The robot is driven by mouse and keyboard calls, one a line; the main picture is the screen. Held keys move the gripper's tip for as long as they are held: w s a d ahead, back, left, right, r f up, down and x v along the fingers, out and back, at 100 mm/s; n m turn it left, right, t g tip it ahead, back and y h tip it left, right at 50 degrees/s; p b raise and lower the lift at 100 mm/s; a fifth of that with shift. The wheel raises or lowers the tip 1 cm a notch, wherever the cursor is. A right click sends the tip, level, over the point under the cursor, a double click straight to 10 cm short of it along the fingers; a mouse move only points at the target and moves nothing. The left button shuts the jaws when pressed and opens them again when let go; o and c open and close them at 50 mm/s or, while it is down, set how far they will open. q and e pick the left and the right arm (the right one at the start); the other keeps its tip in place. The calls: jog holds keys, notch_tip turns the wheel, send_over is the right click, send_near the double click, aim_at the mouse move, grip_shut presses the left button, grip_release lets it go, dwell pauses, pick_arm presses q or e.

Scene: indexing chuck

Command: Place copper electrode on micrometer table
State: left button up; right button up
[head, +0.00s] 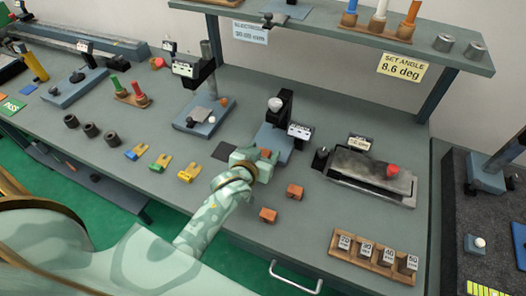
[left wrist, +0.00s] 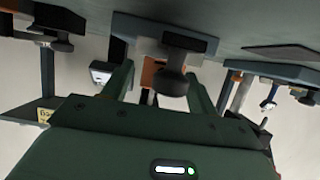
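My left gripper (head: 262,158) is at the near edge of a blue-grey plate (head: 281,139) with a dark column and a small display, probably the micrometer table. A copper block (head: 265,153) shows at the fingertips. In the left wrist view, copper (left wrist: 150,74) shows between the two fingers, partly hidden by a dark round knob (left wrist: 172,83). I cannot tell whether the fingers touch the block or whether it rests on the plate. Two more copper blocks lie on the bench, one to the right (head: 295,191) and one nearer (head: 268,215). My right gripper is not in view.
A wooden rack (head: 375,258) of marked blocks is at the front right. Yellow and blue clips (head: 160,162) and dark cylinders (head: 90,130) lie to the left. A shelf (head: 340,28) overhangs the back.

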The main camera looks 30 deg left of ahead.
pick_arm(q)
jog(key=shift+r, duration=0.1)
jog(key=shift+s+r, duration=0.15)
jog(key=shift+s, duration=0.15)
jog(key=p+v, duration=0.2)
jog(key=v, duration=0.9)
jog(key=shift+s, duration=0.2)
